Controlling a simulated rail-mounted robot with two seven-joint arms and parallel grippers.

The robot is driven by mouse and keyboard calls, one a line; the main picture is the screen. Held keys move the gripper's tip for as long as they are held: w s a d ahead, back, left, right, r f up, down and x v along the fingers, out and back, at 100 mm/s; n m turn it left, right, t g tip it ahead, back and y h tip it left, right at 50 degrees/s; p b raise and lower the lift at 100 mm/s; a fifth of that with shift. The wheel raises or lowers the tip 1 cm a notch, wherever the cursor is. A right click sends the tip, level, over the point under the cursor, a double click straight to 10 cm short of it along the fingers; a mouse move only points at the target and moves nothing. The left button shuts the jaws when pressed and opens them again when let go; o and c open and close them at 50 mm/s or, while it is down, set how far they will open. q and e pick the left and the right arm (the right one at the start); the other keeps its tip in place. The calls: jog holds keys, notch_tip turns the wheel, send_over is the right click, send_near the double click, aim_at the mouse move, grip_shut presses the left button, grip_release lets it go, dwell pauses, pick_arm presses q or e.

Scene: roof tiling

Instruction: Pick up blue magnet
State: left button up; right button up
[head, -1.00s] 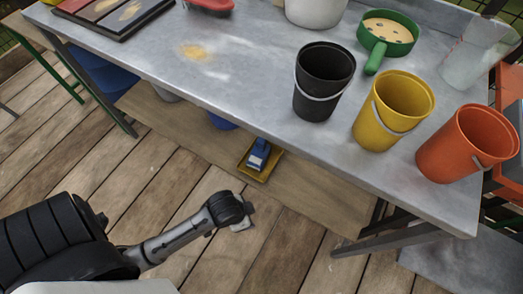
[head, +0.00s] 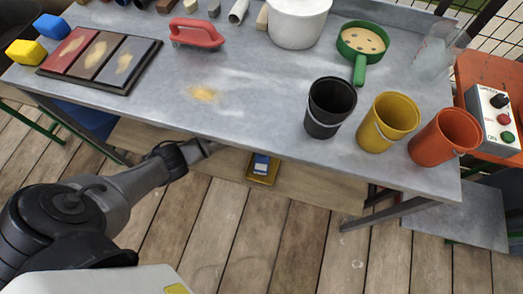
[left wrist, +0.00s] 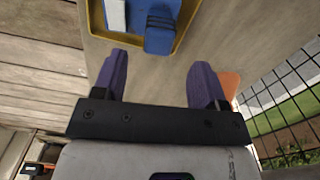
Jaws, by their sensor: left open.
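A small blue object with a white part, which looks like the blue magnet (head: 262,162), lies in a yellow tray (head: 261,181) on the wooden shelf under the table. In the left wrist view the blue block (left wrist: 161,28) sits in the tray at the top edge, with a paler blue and white piece beside it; the frame cuts them off. My left gripper (left wrist: 160,82) is open and empty. Its two purple fingers point toward the tray, short of it. In the head view the table edge hides the gripper. My right gripper is not in view.
The grey table (head: 270,100) overhangs the shelf (head: 320,180). Black (head: 330,108), yellow (head: 388,122) and orange (head: 443,137) buckets stand near its front edge. A green pan (head: 361,42) and red-handled tool (head: 196,33) lie behind. Wooden floor in front is clear.

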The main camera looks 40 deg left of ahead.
pick_arm(q)
jog(key=shift+d+f, duration=0.15)
jog(key=shift+f, duration=0.3)
jog(key=b, duration=0.4)
send_over(262, 159)
jog(key=w+a, duration=0.1)
jog(key=w, duration=0.1)
notch_tip(262, 159, down, 5)
jog(key=shift+a+r, duration=0.1)
jog(key=shift+r, duration=0.1)
jog(key=shift+s+f, duration=0.1)
jog(key=shift+f, duration=0.25)
jog(key=shift+r, duration=0.1)
jog(key=shift+c, duration=1.4)
grip_shut()
